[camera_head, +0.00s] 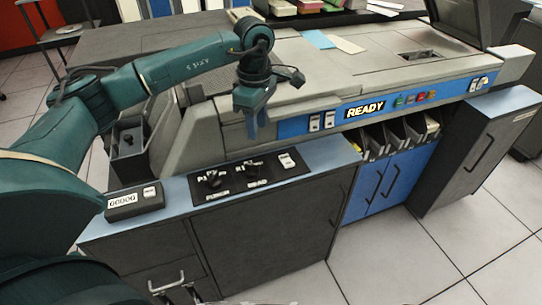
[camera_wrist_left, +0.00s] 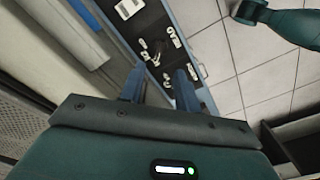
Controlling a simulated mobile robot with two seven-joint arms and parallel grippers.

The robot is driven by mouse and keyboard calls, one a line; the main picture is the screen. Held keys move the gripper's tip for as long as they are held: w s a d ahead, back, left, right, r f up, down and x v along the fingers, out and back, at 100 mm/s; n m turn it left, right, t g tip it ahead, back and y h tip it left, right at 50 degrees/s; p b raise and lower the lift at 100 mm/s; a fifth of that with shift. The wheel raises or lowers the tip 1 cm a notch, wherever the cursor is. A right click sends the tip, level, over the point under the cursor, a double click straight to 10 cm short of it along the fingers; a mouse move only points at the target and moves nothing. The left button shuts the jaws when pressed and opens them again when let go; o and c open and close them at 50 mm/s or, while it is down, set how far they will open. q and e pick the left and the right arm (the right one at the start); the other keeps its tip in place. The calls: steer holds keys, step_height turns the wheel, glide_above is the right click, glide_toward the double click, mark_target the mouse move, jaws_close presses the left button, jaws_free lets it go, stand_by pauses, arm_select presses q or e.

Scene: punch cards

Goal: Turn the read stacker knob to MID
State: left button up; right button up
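The read stacker knob (camera_head: 250,174) is a small black knob on the black panel (camera_head: 279,176), above the word READ. Its pointer setting is too small to read. The similar punch knob (camera_head: 213,181) sits to its left. My left gripper (camera_head: 253,127) points downward above and behind the read knob in the head view, apart from it. In the left wrist view, its two blue fingers (camera_wrist_left: 161,88) are spread with an empty gap, and the read knob (camera_wrist_left: 155,56) shows beyond them, partly blurred among white labels.
A white switch (camera_head: 287,160) is at the panel's right end. A small counter box (camera_head: 135,201) stands on the blue ledge to the left. The machine's raised body with a READY display (camera_head: 365,109) rises behind the ledge. Open tiled floor (camera_head: 400,255) lies in front.

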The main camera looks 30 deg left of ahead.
mark_target(259, 167)
arm_select(q)
steer(key=f, duration=1.3)
steer(key=shift+s, duration=0.2)
steer(key=shift+c, duration=0.3)
steer(key=shift+d+r, duration=0.1)
jaws_close()
